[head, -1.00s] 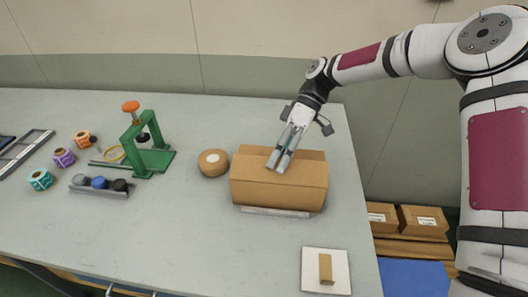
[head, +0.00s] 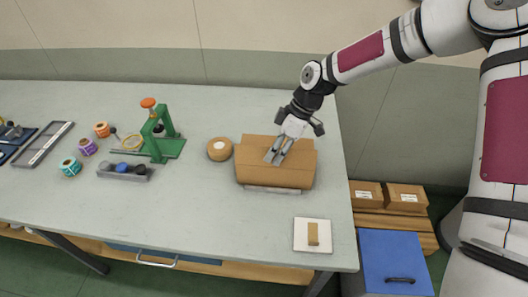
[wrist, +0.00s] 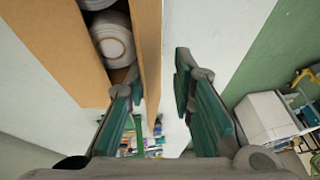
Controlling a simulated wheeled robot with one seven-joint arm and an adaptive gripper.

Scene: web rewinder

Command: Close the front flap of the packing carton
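The brown packing carton (head: 258,178) stands near the right end of the bench, on a thin pale base. In the head view my gripper (head: 274,158) points down over its top, with the fingers spread. The wrist view shows the open carton's inside at left, with a white roll (wrist: 115,42) in it. A brown flap (wrist: 148,45) seen nearly edge-on reaches down between my two fingers (wrist: 158,92), closer to the left one. The fingers are apart; I cannot tell whether one touches the flap. My fingers partly hide the carton's top in the head view.
A tape roll (head: 220,149) lies just left of the carton. A green press (head: 163,136) and a tray of knobs (head: 125,171) stand farther left. A white plate with a brown block (head: 312,235) lies in front. The bench's middle front is clear.

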